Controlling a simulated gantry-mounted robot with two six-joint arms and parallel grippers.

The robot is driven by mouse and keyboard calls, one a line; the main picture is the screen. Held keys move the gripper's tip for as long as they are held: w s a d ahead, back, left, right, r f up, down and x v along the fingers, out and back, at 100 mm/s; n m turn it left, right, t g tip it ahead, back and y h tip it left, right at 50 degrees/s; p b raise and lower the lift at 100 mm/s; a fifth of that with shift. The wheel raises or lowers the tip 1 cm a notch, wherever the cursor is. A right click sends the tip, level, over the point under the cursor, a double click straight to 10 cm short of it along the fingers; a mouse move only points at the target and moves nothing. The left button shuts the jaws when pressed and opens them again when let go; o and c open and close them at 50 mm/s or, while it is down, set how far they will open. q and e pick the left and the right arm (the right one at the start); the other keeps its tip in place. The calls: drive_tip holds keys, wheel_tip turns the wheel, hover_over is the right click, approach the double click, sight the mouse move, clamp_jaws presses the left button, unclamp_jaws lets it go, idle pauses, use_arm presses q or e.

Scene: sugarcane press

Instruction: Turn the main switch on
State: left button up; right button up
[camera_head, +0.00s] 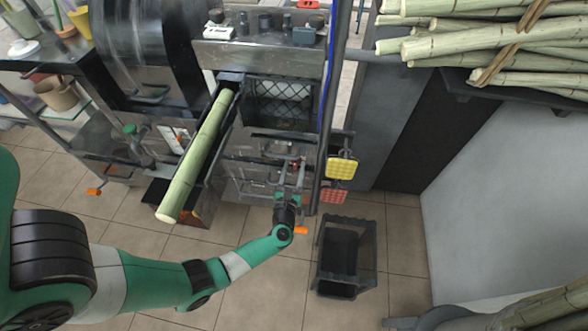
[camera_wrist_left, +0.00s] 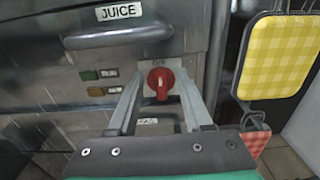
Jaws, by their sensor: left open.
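The red rotary switch knob (camera_wrist_left: 160,82) sits on the front panel of the steel machine (camera_wrist_left: 60,110), below the drawer handle and the JUICE label. Its grip points roughly up and down. A small label above it is too blurred to read. My left gripper (camera_wrist_left: 161,75) is open, with one finger on each side of the knob in the left wrist view. I cannot tell whether the fingers touch it. In the head view the left gripper (camera_head: 291,168) is at the machine's front, and the knob is hard to make out there. My right gripper is not in view.
A green button (camera_wrist_left: 90,74) and an orange button (camera_wrist_left: 96,91) sit left of the knob. Yellow (camera_head: 342,167) and red checked pads hang right of the machine. A sugarcane stalk (camera_head: 196,160) lies in the chute at left. A dark crate (camera_head: 345,257) stands on the floor.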

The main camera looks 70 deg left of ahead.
use_arm(q)
drive_tip(key=shift+w+a, duration=0.1)
drive_tip(key=shift+a, duration=0.05)
clamp_jaws()
drive_tip(key=shift+m, duration=0.4)
drive_tip(key=m, duration=0.3)
drive_tip(key=shift+w+d+m+p, duration=0.25)
drive_tip(key=shift+w+m+p, duration=0.05)
drive_tip(key=shift+m+p, duration=0.1)
drive_tip(key=m, duration=0.5)
drive_tip(key=shift+w+d+f+p, duration=0.15)
drive_tip(key=shift+w+f+p, duration=0.1)
drive_tip(key=shift+w+p, duration=0.05)
drive_tip(key=m, duration=0.5)
drive_tip(key=shift+w+d+f, duration=0.1)
drive_tip(key=shift+w+f, duration=0.05)
drive_tip(key=shift+f, duration=0.2)
drive_tip(key=shift+f+m+p, duration=0.15)
drive_tip(key=shift+m, duration=0.7)
drive_tip(key=shift+f+m+p, duration=0.15)
drive_tip(key=shift+m, duration=0.7)
